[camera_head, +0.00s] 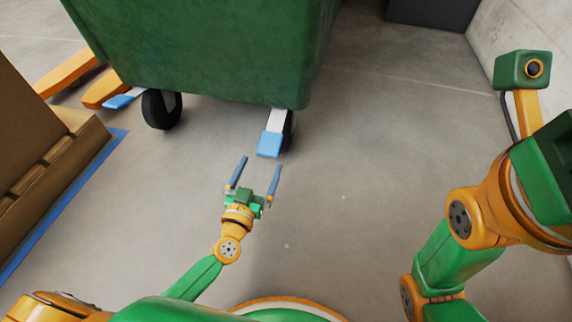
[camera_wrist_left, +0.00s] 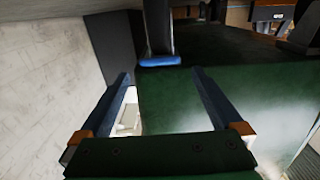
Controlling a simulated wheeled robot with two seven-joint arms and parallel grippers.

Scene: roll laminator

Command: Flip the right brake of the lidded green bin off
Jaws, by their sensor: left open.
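The green bin (camera_head: 200,45) stands at the top of the head view; its lid is out of frame. Its right brake is a blue pedal (camera_head: 270,144) on a pale arm in front of the right wheel (camera_head: 289,130). My left gripper (camera_head: 259,163) is open and empty, with its fingers pointing at this pedal from the near side. In the left wrist view a blue pedal (camera_wrist_left: 160,61) shows just beyond and between the two fingertips (camera_wrist_left: 160,76). I cannot tell whether the fingers touch it. My right arm shows at the right, but its fingers do not.
The bin's left wheel (camera_head: 162,109) has another blue pedal (camera_head: 118,102) beside it. A pale wall (camera_head: 540,30) is at the right. The floor around my left gripper is clear.

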